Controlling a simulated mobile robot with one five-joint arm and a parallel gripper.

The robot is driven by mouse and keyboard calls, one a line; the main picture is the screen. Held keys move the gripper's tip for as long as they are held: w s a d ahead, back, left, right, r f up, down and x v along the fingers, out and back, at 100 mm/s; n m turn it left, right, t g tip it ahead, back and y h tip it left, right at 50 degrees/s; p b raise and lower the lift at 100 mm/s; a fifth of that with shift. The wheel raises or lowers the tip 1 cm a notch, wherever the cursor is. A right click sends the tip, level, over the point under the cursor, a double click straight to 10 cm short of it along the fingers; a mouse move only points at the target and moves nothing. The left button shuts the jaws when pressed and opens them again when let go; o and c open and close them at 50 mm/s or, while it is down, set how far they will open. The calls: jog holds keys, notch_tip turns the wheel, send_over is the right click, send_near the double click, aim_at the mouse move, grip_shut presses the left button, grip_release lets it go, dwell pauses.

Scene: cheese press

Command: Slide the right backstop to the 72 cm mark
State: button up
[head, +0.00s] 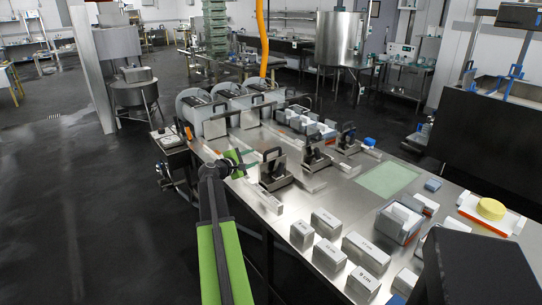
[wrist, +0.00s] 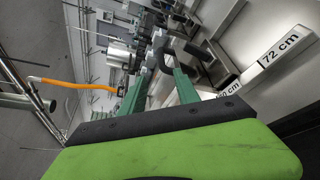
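Three steel backstops with dark handles stand in a row on the steel table: a near one (head: 273,172), a middle one (head: 317,157) and a far one (head: 347,139). No label shows which is the right one; the near one is closest to my gripper. My gripper (head: 238,160) is left of it, apart from it, at the table's left side. In the wrist view my gripper (wrist: 160,78) has its two green fingers spread, with nothing clearly held. A white label reading 72 cm (wrist: 278,49) and a partly hidden 60 cm label (wrist: 229,92) lie to their right.
Labelled steel blocks (head: 326,222) stand on the near table part. A pale green mat (head: 387,180) lies right of the backstops. Round presses (head: 197,112) stand at the back left. Open dark floor (head: 75,215) lies left of the table.

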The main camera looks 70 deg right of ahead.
aim_at(270, 151)
jog(key=b+x, duration=0.3)
jog(key=x, duration=1.3)
jog(key=shift+d+f, duration=0.25)
grip_shut()
dwell(0.5)
